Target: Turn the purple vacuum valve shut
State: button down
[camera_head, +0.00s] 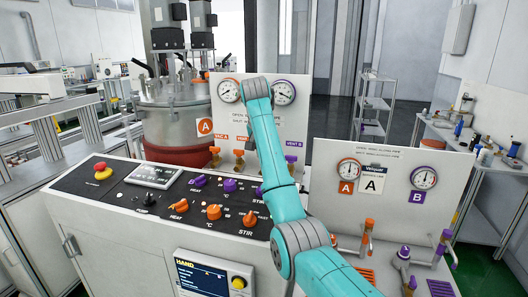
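A white back panel carries two gauges and a row of small valves. A purple-handled valve (291,160) stands upright under the purple label "VENT B" (294,143). The place to its left, where a purple vacuum valve could be, is covered by my teal arm, so I cannot see that valve or its handle position. My arm rises across the console and ends at a grey joint in front of the panel, between the gauges. My gripper is hidden behind the arm, and I cannot see its fingers.
Two orange valves (215,156) (239,159) stand left of my arm. The console (110,215) has orange and purple knobs and a red stop button (100,171). A second panel (390,158) at right has orange and purple valves. A metal vessel (174,115) stands behind.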

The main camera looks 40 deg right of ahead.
dwell(0.3)
jog(key=n+y, duration=0.1)
jog(key=n, duration=0.2)
jog(key=n+t, duration=0.1)
jog(key=n, duration=0.1)
jog(key=shift+s+d+n+y, duration=0.1)
jog(key=shift+s+n+y, duration=0.05)
jog(key=shift+n+y, duration=0.25)
jog(key=n+y, duration=0.1)
jog(key=n, duration=0.2)
jog(key=n+y, duration=0.1)
jog(key=n, duration=0.1)
jog(key=shift+d+n+t, duration=0.1)
jog(key=shift+n+t, duration=0.2)
jog(key=shift+n, duration=0.1)
jog(key=c, duration=1)
grip_release()
jog(key=shift+c, duration=0.2)
